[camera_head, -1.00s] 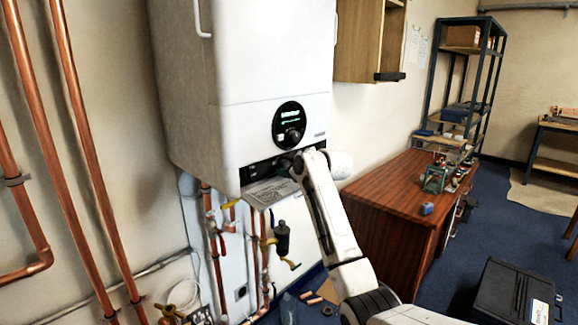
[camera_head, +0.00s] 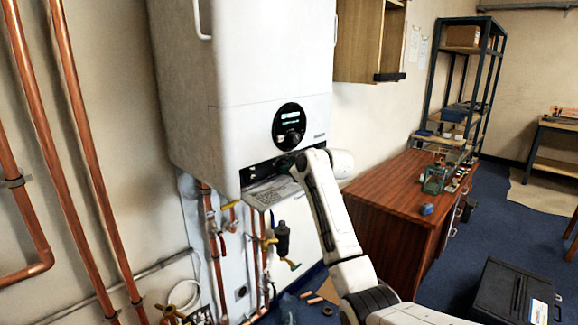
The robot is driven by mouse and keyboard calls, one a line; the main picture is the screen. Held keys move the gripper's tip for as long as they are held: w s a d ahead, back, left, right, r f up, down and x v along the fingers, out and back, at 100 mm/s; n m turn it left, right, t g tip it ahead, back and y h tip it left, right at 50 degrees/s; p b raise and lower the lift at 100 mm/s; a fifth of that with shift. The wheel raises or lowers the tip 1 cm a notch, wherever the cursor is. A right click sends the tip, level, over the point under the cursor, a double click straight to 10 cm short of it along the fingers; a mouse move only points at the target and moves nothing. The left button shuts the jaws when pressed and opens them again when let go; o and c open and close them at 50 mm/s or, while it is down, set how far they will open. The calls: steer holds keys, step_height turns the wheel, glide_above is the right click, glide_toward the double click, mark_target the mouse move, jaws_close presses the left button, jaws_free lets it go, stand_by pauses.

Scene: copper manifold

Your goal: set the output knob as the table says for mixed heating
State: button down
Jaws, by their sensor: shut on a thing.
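The white boiler (camera_head: 245,60) hangs on the wall with a round black display and dial (camera_head: 289,126) on its front. A dark control strip (camera_head: 262,172) runs below, with a printed flap (camera_head: 270,192) folded out under it; its writing is too small to read. My gripper (camera_head: 290,163) is at the right part of the dark strip, mostly hidden by my white arm. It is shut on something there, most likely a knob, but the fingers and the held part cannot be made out.
Copper pipes (camera_head: 65,150) run down the wall at left. Valves and a black fitting (camera_head: 282,238) hang below the boiler. A wooden cabinet (camera_head: 400,205) stands right of my arm, a black toolbox (camera_head: 515,290) on the blue floor. A wall cupboard (camera_head: 362,40) is above.

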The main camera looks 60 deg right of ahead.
steer(key=shift+d+r+m+y+p, duration=0.1)
steer(key=shift+m+y+p, duration=0.65)
steer(key=shift+m, duration=0.25)
steer(key=shift+m+y, duration=0.75)
steer(key=shift+m, duration=0.15)
steer(key=c, duration=0.8)
jaws_free()
steer(key=shift+d, duration=0.1)
steer(key=shift+s+t, duration=0.1)
steer(key=shift+t, duration=0.2)
steer(key=b+v, duration=0.2)
steer(key=v, duration=0.8)
steer(key=shift+s, duration=0.3)
